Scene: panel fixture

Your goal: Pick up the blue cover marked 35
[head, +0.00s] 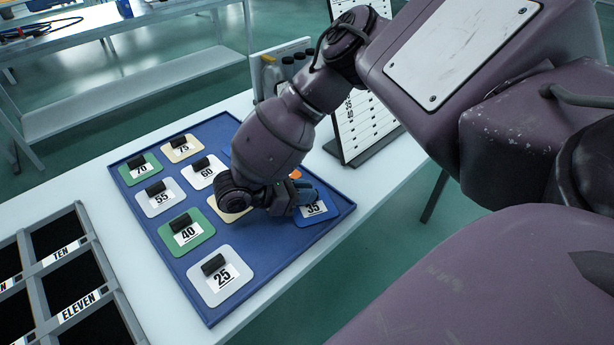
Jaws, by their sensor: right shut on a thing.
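The blue cover marked 35 (318,212) lies at the right side of the blue tray (187,285), partly hidden by my right gripper. My right gripper (306,199) reaches down over it, and its jaws are shut at the cover, whose handle is hidden behind the fingers. The cover looks to be at tray level; I cannot tell whether it is lifted. My left gripper does not show.
Several other covers with black handles lie in the tray, including grey 25 (220,279), green 40 (187,232) and green 70 (140,169). A grey compartment panel (93,254) with labels TEN and ELEVEN stands at left. A labelled white board (362,125) stands behind.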

